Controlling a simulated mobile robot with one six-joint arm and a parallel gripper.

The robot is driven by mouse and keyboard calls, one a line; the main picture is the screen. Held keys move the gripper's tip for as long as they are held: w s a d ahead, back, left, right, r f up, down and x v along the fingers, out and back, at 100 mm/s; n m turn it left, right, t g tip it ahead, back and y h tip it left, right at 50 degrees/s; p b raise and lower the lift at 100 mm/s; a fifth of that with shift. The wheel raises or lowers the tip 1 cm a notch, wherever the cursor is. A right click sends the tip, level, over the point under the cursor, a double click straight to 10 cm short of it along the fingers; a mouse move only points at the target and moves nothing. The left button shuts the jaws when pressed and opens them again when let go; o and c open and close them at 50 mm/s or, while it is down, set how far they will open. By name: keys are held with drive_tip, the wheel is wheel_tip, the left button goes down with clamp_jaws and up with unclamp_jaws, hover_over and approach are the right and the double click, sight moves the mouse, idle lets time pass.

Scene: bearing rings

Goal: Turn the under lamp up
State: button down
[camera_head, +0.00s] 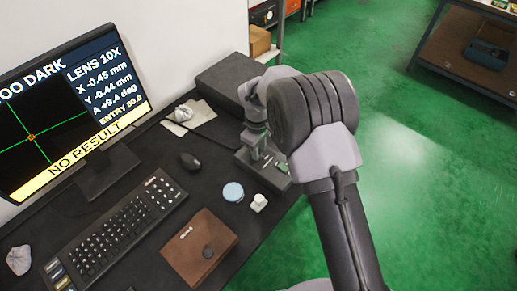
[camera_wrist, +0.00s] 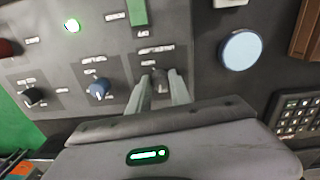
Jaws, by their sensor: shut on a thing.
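My gripper (camera_wrist: 162,76) is shut on a small dark knob (camera_wrist: 159,82) on a grey control panel (camera_wrist: 60,65), one finger on each side. The knob's label is too blurred to read. A blue knob (camera_wrist: 99,89) and a black knob (camera_wrist: 35,97) sit to its left. In the head view the monitor (camera_head: 72,110) reads "TOO DARK", "LENS 10X" and "NO RESULT" over a crosshair. The microscope (camera_head: 254,120) stands on the dark desk, partly behind my arm. My gripper's fingers are hidden there.
A green light (camera_wrist: 71,25) and a red button (camera_wrist: 8,48) are on the panel. A pale blue disc (camera_head: 233,192), a white pot (camera_head: 259,202), a brown notebook (camera_head: 200,247), a mouse (camera_head: 189,161) and a keyboard (camera_head: 117,229) lie on the desk. Green floor to the right is open.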

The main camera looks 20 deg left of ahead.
drive_tip(key=m, duration=0.5)
drive_tip(key=shift+p, duration=0.3)
drive_tip(key=m, duration=0.4)
drive_tip(key=shift+a+m, duration=0.1)
drive_tip(key=shift+m, duration=0.3)
drive_tip(key=m, duration=0.5)
drive_tip(key=shift+m+g+b, duration=0.3)
drive_tip(key=shift+m+b, duration=0.25)
drive_tip(key=shift+m, duration=1.95)
drive_tip(key=shift+a, duration=0.1)
drive_tip(key=c, duration=1.2)
unclamp_jaws()
